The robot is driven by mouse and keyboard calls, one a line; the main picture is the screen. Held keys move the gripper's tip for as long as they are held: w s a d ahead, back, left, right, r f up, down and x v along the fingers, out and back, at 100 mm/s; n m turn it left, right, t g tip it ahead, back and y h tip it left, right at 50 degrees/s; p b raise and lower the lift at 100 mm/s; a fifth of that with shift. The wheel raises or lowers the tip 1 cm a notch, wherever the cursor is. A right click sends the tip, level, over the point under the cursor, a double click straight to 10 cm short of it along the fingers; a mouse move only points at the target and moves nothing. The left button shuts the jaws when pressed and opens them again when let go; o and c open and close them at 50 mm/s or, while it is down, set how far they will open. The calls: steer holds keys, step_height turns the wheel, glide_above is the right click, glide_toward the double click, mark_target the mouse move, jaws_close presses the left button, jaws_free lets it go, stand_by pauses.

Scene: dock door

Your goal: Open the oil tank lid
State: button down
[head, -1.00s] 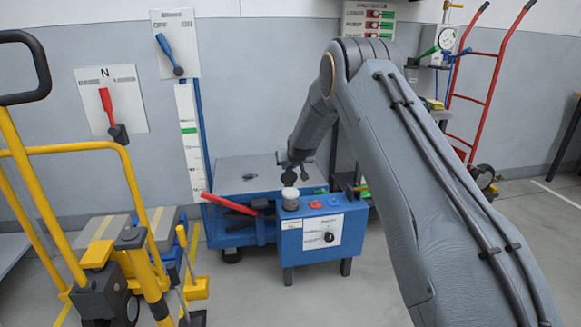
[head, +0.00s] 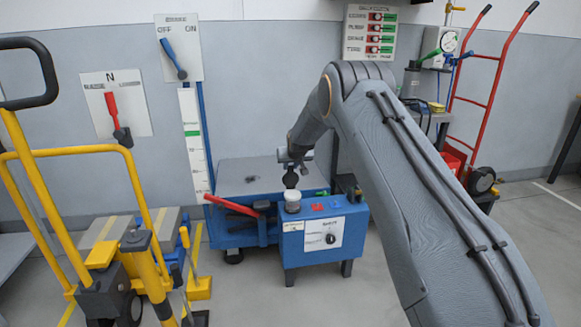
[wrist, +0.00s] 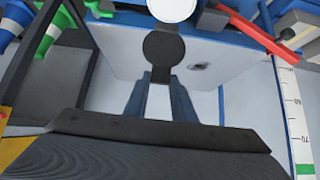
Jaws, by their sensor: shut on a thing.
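A blue box (head: 350,226) on legs has a white label plate with a black knob. A short pale cylinder (head: 292,201) stands on its left end; its white round top (wrist: 172,8) shows at the top of the wrist view. A dark round disc, apparently the lid (wrist: 163,48), stands just above the cylinder in the head view, tilted up. It seems apart from the cylinder's white top in the wrist view. My gripper (wrist: 160,78) is shut on the disc's narrow tab. Whether a hinge joins disc and cylinder cannot be told.
A grey-topped blue cart (head: 265,175) with a red lever (head: 232,202) stands behind the box. A yellow trolley (head: 70,150) is at left, a red hand truck (head: 490,88) at right. The floor in front of the box is clear.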

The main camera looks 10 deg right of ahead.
steer(key=shift+w+a+r, duration=0.1)
steer(key=shift+w+r, duration=0.15)
steer(key=shift+r, duration=0.25)
steer(key=c, duration=1.5)
jaws_free()
steer(key=shift+c, duration=0.2)
steer(key=shift+o, duration=0.3)
steer(key=shift+s+f, duration=0.15)
steer(key=shift+f, duration=0.1)
steer(key=p+v, duration=0.1)
steer(key=v, duration=0.6)
steer(key=shift+s+r, duration=0.3)
steer(key=shift+s, duration=0.05)
